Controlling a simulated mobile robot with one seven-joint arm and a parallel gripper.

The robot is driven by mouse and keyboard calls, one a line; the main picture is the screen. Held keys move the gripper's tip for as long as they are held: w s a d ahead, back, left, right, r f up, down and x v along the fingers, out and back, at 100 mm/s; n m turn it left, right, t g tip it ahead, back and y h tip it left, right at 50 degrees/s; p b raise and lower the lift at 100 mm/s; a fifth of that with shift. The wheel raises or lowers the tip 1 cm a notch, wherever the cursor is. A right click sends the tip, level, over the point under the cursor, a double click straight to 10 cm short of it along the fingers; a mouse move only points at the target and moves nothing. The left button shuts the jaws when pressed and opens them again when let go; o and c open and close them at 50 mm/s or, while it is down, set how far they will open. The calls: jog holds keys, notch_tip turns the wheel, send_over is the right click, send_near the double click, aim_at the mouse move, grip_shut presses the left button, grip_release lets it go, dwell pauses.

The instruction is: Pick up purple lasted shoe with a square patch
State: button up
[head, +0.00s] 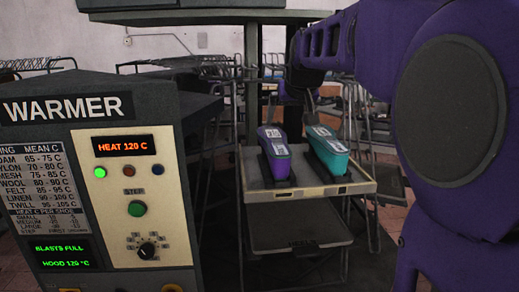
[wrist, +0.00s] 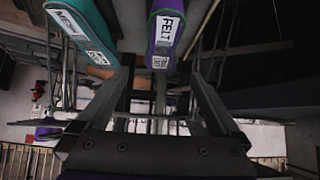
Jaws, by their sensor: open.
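The purple shoe (head: 275,163) lies on the left of the tray cart's top in the head view, with pale patches on its upper side. In the wrist view the purple shoe (wrist: 166,30) is at the top middle, with a white label reading FELT and a smaller pale patch at its near end. My gripper (wrist: 160,76) is open and empty, its two fingers apart below the purple shoe in the wrist view. The shoe is not between the fingers.
A teal shoe (head: 328,152) lies beside the purple one; it also shows in the wrist view (wrist: 83,32), labelled MESH. The pale cart top (head: 313,190) has a lower shelf (head: 296,228). The warmer (head: 105,185) stands close at left, reading HEAT 120 C. Racks stand behind.

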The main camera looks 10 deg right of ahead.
send_near(277, 140)
jog(key=w+f, duration=0.1)
jog(key=f, duration=0.1)
jog(key=w+f, duration=0.1)
jog(key=f, duration=0.1)
jog(key=shift+w, duration=0.1)
jog(key=shift+w+r+p+x, duration=0.1)
jog(key=shift+x, duration=0.9)
jog(key=shift+w+r+p+x, duration=0.1)
jog(key=shift+p+x, duration=0.05)
jog(key=shift+x, duration=0.85)
jog(key=shift+w+r+p+x, duration=0.1)
jog(key=shift+r+x, duration=0.05)
jog(key=shift+x, duration=0.85)
jog(key=shift+a, duration=0.15)
jog(key=c, duration=1.6)
jog(key=shift+r, duration=0.15)
